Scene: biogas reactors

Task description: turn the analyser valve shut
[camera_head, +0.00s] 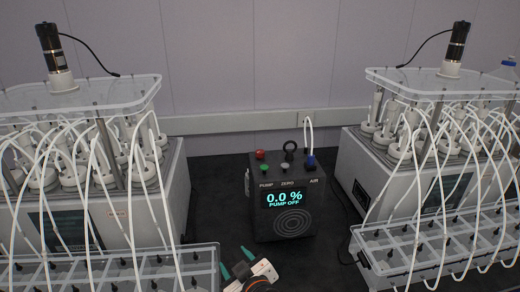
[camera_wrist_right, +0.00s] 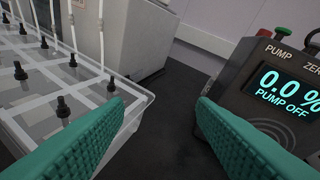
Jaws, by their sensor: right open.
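The analyser (camera_head: 262,222) is a black box in the middle of the bench. Its screen reads 0.0 % and PUMP OFF. A blue fitting (camera_head: 310,161) with a white tube sits on its top right, by the label AIR; it looks like the valve, but I cannot tell its setting. My right gripper (camera_head: 237,262) is in front of the analyser and to its lower left, apart from it. In the right wrist view its teal fingers (camera_wrist_right: 162,104) are spread with nothing between them. That view shows the analyser (camera_wrist_right: 250,88) at the right, with the blue fitting out of frame. My left gripper is not in view.
A red button (camera_head: 260,154), a green button and a black ring are on the analyser's top. Reactor units with many white tubes stand left (camera_head: 130,210) and right (camera_head: 352,180). Clear tube racks (camera_head: 208,258) stand in front of them. Dark bench is free beside the analyser.

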